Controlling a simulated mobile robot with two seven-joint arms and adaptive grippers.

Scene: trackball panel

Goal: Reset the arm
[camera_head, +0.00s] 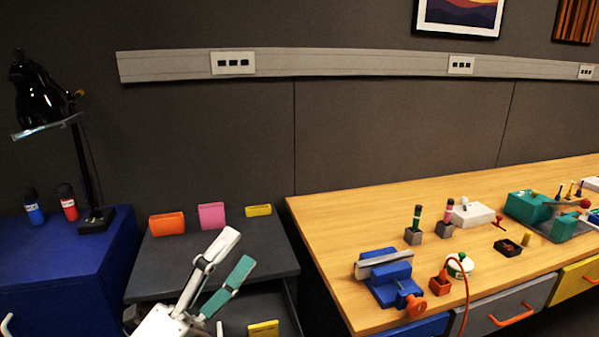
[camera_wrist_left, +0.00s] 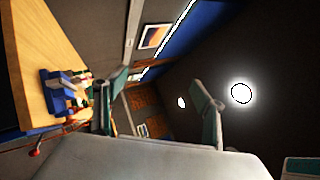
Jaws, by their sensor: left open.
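My left gripper (camera_head: 234,262) shows at the bottom of the head view, in front of the dark grey cabinet, pointing up and to the right. One finger is white and grey, the other teal. The fingers are apart, with nothing between them. In the left wrist view the same gripper (camera_wrist_left: 160,92) has its two fingers spread, with the dark wall and ceiling lights behind. It touches nothing that I can see. My right gripper is in neither view.
A wooden workbench (camera_head: 335,230) on the right holds a blue vise (camera_head: 385,275), an orange block with a cable (camera_head: 440,283) and several other tools. The dark grey cabinet (camera_head: 165,282) carries orange, pink and yellow items. A black lamp (camera_head: 40,95) stands on the blue cabinet (camera_head: 60,265).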

